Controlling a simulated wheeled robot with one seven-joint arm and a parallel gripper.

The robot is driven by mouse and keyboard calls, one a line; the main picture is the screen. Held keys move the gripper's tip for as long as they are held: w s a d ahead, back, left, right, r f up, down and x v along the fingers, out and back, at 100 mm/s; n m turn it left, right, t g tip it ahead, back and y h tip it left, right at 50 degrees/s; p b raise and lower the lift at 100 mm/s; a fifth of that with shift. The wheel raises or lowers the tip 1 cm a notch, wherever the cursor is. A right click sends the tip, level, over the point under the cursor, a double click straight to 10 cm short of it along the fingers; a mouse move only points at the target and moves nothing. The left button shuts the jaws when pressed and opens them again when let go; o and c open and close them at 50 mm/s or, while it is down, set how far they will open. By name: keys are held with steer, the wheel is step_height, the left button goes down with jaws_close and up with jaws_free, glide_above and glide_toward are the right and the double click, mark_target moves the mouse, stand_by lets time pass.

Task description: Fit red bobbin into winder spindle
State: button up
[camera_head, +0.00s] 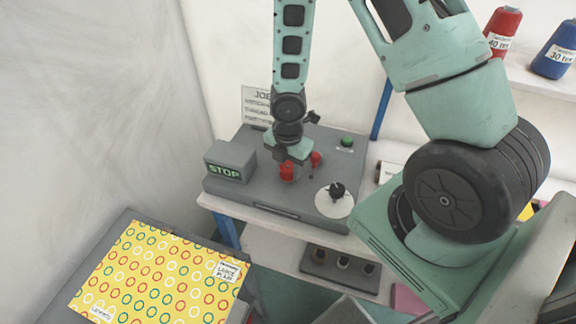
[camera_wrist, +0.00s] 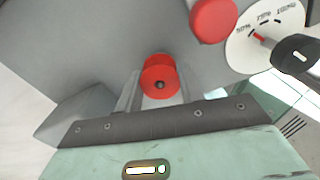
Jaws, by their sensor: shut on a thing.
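The red bobbin (camera_head: 288,173) is between the fingers of my gripper (camera_head: 283,160), low over the grey winder (camera_head: 262,190). In the wrist view the bobbin (camera_wrist: 160,82) shows its round red flange and dark centre, with a finger of my gripper (camera_wrist: 158,92) on each side. My gripper is shut on it. The winder spindle cannot be made out; the bobbin and gripper may hide it. I cannot tell whether the bobbin is around the spindle or above it.
A red knob (camera_head: 316,159) stands close right of the bobbin. A white dial (camera_head: 334,203) with a black knob, a green button (camera_head: 347,141) and a STOP box (camera_head: 230,161) are on the winder. A yellow patterned board (camera_head: 150,275) lies lower left.

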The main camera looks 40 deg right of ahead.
steer(key=shift+f, duration=0.25)
steer(key=o, duration=1.1)
steer(key=shift+o, duration=0.2)
steer(key=shift+r, duration=0.1)
step_height(320, 180, up, 17)
steer(key=p, duration=0.5)
steer(key=shift+r, duration=0.15)
steer(key=shift+a, duration=0.1)
steer(key=s+a+r+m+b, duration=0.1)
steer(key=s+a+m+b, duration=0.9)
steer(key=s+a+m, duration=0.4)
steer(key=s+a, duration=0.3)
steer(key=shift+a+y, duration=0.2)
steer(key=shift+y, duration=0.1)
